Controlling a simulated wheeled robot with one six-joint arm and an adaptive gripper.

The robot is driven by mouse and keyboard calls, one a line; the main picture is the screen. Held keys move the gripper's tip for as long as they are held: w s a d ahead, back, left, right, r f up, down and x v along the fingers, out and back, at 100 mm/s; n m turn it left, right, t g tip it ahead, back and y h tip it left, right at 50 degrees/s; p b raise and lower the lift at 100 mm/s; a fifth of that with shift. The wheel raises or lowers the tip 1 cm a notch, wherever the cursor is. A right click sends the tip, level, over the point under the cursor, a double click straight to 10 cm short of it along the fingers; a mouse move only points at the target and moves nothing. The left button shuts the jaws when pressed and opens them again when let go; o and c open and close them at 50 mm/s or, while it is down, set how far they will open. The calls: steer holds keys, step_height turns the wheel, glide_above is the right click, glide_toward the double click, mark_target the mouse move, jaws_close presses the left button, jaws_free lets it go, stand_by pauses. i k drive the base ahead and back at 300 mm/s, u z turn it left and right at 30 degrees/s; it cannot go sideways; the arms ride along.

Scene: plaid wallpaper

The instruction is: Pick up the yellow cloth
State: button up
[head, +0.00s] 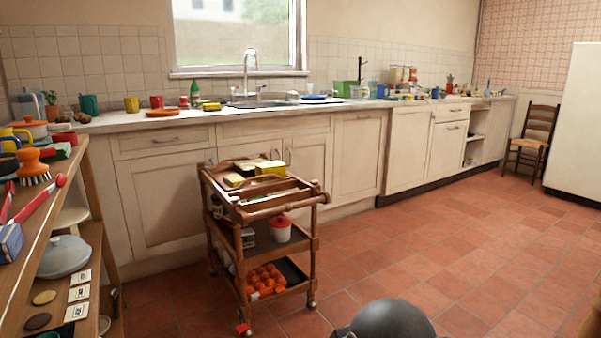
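A yellow folded or box-like thing (271,168) lies on the top of the wooden trolley (262,213). A flatter yellow thing (211,106) lies on the counter left of the sink. Both are small in the head view, and I cannot tell which, if either, is the yellow cloth. My gripper is not in view. A dark grey rounded shape shows at the bottom edge, and I cannot tell whether it is part of me.
The long counter (160,121) holds mugs, a green bottle (195,91) and the sink (262,102). A wooden shelf unit (93,235) with kitchenware stands close at left. The trolley's bottom shelf holds orange round things (266,278). Tiled floor (450,255) is open to the right.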

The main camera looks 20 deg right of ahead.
mark_target(232, 179)
steer(key=z, duration=0.65)
steer(key=i, duration=2.2)
steer(key=u, duration=0.55)
